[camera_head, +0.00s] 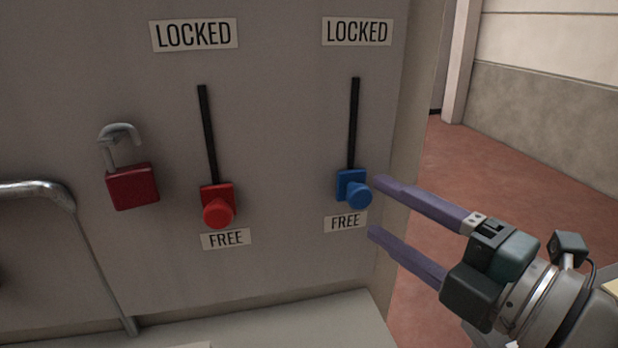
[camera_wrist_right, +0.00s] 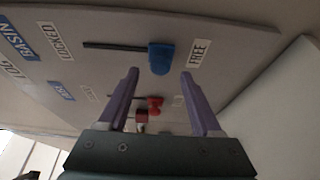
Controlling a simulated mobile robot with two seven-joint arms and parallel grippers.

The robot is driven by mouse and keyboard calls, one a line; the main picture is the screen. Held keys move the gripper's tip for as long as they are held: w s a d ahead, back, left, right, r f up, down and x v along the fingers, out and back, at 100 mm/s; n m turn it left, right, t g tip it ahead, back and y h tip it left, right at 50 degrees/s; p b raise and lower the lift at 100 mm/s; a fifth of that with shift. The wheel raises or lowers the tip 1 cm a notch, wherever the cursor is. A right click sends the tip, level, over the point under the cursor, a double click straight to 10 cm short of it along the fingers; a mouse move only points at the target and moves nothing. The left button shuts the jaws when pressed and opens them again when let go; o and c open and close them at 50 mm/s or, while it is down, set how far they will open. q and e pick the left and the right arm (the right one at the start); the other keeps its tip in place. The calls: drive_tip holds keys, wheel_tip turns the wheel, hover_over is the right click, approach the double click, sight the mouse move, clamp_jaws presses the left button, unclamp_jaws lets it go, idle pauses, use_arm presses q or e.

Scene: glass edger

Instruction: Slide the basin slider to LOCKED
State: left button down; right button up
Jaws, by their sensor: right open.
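The blue slider knob (camera_head: 358,194) sits at the bottom of its black vertical slot (camera_head: 354,122), just above a FREE label (camera_head: 345,222). A LOCKED label (camera_head: 357,31) is above the slot. In the right wrist view, a blue BASIN sign (camera_wrist_right: 18,40) lines up with the blue knob (camera_wrist_right: 160,57). My right gripper (camera_head: 376,207) is open and empty, just right of the knob, its upper fingertip close to it. In the wrist view the knob shows between the two fingertips (camera_wrist_right: 160,74); whether they touch it I cannot tell. My left gripper is not in view.
A red slider knob (camera_head: 218,212) stands at FREE in a parallel slot to the left. An open red padlock (camera_head: 132,186) hangs further left, near a metal handle bar (camera_head: 38,188). A pale ledge (camera_head: 290,318) juts out below. Open floor (camera_head: 500,180) lies right of the panel edge.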

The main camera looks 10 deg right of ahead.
sight(364, 199)
drive_tip(key=x, duration=0.5)
clamp_jaws()
idle(0.5)
idle(0.9)
